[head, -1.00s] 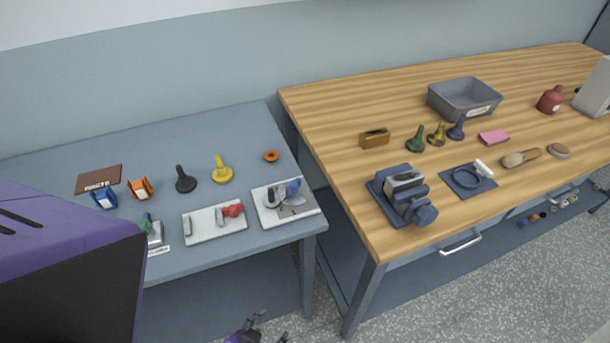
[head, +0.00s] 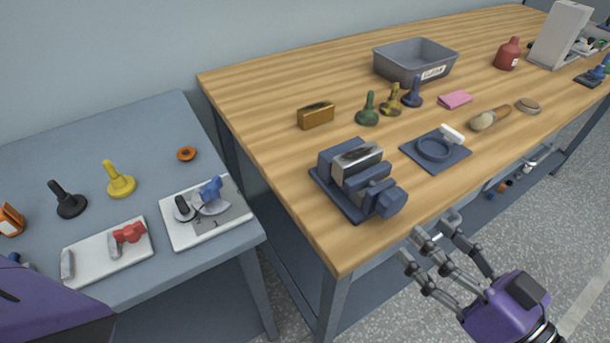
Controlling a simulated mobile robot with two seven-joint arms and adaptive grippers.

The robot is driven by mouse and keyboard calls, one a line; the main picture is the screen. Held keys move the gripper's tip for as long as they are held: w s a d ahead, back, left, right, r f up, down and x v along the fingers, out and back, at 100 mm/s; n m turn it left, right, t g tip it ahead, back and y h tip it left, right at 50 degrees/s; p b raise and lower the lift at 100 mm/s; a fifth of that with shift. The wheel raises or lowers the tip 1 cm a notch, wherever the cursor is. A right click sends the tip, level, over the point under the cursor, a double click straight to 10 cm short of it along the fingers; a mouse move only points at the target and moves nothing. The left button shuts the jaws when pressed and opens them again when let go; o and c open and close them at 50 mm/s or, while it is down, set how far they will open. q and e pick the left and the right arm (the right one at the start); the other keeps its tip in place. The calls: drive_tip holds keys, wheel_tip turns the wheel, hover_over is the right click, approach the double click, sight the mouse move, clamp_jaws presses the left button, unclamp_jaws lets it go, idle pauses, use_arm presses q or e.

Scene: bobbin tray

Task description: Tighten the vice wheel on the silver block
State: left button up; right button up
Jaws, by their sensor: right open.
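The dark blue vice (head: 372,185) stands near the front left corner of the wooden bench. The silver block (head: 357,157) sits between its jaws; whether it is gripped tight I cannot tell. The vice wheel (head: 392,202) is the dark blue knob at the vice's front right end. My right gripper (head: 432,238) is open and empty, in front of the bench edge, below and right of the wheel and apart from it. My left gripper is not in view.
On the wooden bench (head: 262,106) are a brass block (head: 316,116), a grey bin (head: 414,62), several knob-handled stamps, a pink pad (head: 455,99), a brush (head: 488,119) and a blue ring plate (head: 436,149). A lower blue-grey table (head: 150,130) stands left with fixtures.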

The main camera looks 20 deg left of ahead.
sight(398, 208)
drive_tip(key=p+x, duration=0.3)
drive_tip(key=x, duration=0.3)
drive_tip(key=shift+w+a+r, duration=0.15)
drive_tip(key=shift+w+a, duration=0.05)
drive_tip(key=shift+w+a+p, duration=0.2)
drive_tip(key=shift+a+p, duration=0.1)
drive_tip(key=shift+p, duration=0.1)
drive_tip(key=shift+w+a, duration=0.1)
drive_tip(key=shift+a, duration=0.05)
drive_tip(key=shift+f, duration=0.25)
drive_tip(key=c, duration=1.1)
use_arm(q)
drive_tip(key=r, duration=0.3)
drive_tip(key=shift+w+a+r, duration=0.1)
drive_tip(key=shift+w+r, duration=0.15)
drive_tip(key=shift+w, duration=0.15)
